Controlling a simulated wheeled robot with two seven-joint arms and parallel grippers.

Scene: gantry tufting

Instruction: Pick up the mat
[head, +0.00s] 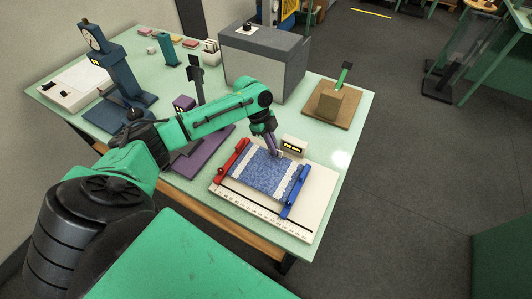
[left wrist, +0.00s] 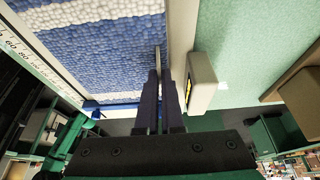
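The mat (head: 262,173) is blue with whitish bands near its ends. It lies flat on a pale board (head: 236,194) with a ruler scale, between a red bar (head: 231,159) at its left and a blue bar (head: 294,193) at its right. My left gripper (head: 277,154) points down at the mat's far edge. In the left wrist view, its two dark fingers (left wrist: 160,75) are close together with a narrow gap, right at the edge of the mat (left wrist: 90,45). I cannot tell whether the edge is between them. My right gripper is not in view.
A small display box (head: 294,145) stands just behind the mat, close to my left fingers. A large grey box (head: 264,62), a wooden block on a brown base (head: 326,107), a purple stand (head: 203,153) and a blue dial stand (head: 120,105) occupy the green table (head: 345,110).

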